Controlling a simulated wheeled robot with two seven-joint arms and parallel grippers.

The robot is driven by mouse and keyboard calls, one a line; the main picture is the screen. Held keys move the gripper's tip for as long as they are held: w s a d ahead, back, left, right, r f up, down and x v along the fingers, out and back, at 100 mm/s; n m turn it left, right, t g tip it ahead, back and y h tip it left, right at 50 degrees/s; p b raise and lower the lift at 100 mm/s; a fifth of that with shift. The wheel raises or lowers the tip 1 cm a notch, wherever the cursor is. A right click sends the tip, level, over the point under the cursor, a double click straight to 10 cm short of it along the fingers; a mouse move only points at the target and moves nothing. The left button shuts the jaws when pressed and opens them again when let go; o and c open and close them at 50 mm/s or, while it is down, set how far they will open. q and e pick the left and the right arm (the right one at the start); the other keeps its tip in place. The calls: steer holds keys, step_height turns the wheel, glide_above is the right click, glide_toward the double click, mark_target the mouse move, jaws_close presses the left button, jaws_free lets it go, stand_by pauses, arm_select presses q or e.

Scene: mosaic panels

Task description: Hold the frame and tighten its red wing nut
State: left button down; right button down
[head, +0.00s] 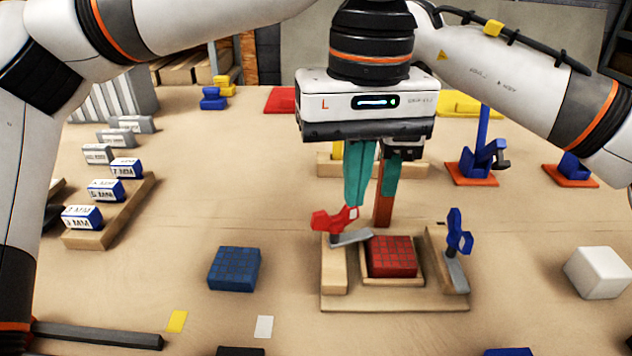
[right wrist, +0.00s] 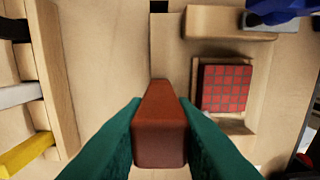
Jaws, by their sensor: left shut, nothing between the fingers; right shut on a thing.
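The wooden frame (head: 395,298) sits on the table, with a red gridded panel (head: 392,256) inside; the panel also shows in the right wrist view (right wrist: 223,88). The red wing nut (head: 335,219) is at its left side, over a grey clamp strip. A blue wing nut (head: 459,232) is at its right side. My left gripper (head: 354,203) is shut and empty, its teal fingertips just above and right of the red wing nut. My right gripper (right wrist: 160,140), partly hidden behind the left in the head view, is shut on a reddish-brown post (head: 383,206) at the frame's back edge.
A blue gridded block (head: 234,268) lies left of the frame. A white cube (head: 596,272) lies to the right. A wooden rack (head: 110,225) with labelled blocks stands at left. Blue stands on orange bases (head: 471,174) are behind right. Table space between block and frame is clear.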

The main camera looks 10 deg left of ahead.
mark_target(343, 225)
arm_select(q)
steer(key=shift+w+a+f+m, duration=0.15)
steer(key=shift+f+m, duration=0.45)
steer(key=shift+f, duration=1)
steer(key=shift+w+a+f+m, duration=0.15)
steer(key=shift+f+m, duration=0.45)
steer(key=shift+f, duration=1)
steer(key=shift+w+a, duration=0.3)
steer(key=shift+w, duration=0.2)
steer(key=shift+s+a, duration=0.1)
steer(key=shift+a, duration=0.1)
steer(key=shift+a, duration=0.3)
steer(key=shift+a, duration=0.2)
steer(key=shift+s, duration=0.2)
